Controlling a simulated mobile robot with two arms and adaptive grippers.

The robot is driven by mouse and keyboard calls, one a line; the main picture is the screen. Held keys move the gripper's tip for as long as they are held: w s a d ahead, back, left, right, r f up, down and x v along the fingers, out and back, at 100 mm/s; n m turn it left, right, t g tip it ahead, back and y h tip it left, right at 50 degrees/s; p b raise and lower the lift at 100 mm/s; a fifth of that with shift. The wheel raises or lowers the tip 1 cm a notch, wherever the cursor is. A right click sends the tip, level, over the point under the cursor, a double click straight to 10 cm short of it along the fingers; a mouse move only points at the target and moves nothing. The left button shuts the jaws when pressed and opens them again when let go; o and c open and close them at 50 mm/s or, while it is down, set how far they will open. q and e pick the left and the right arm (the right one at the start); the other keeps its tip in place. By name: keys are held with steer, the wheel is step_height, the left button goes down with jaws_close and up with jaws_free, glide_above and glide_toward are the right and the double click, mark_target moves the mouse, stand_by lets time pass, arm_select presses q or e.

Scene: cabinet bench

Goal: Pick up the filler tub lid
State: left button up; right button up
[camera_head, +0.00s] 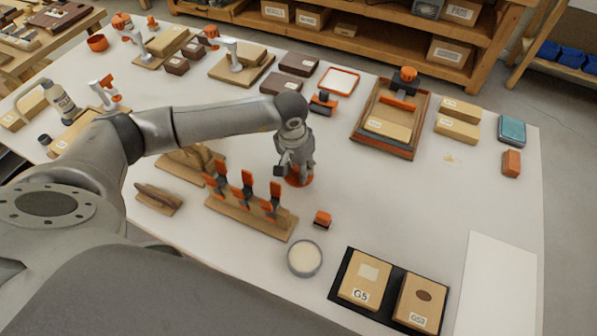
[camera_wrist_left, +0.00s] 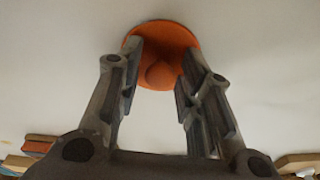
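The filler tub lid (camera_head: 303,182) is a round orange disc on the white bench, mostly hidden under my left gripper (camera_head: 297,172) in the head view. In the left wrist view the lid (camera_wrist_left: 162,34) shows a raised round knob (camera_wrist_left: 160,74) in its middle. My left gripper (camera_wrist_left: 161,62) points down over the lid, with one finger on each side of the knob. The fingers are apart, and I see a gap between them and the knob. The open filler tub (camera_head: 304,258), grey with cream filler, stands nearer me. My right gripper is not in view.
A wooden rack with orange clamps (camera_head: 248,205) stands just left of the lid. A small orange block (camera_head: 322,218) lies between lid and tub. A black tray (camera_head: 345,294) with labelled wood samples is at front right. The bench right of the lid is clear.

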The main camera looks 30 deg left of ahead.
arm_select(q)
steer(key=c, duration=0.4)
steer(key=shift+c, duration=0.2)
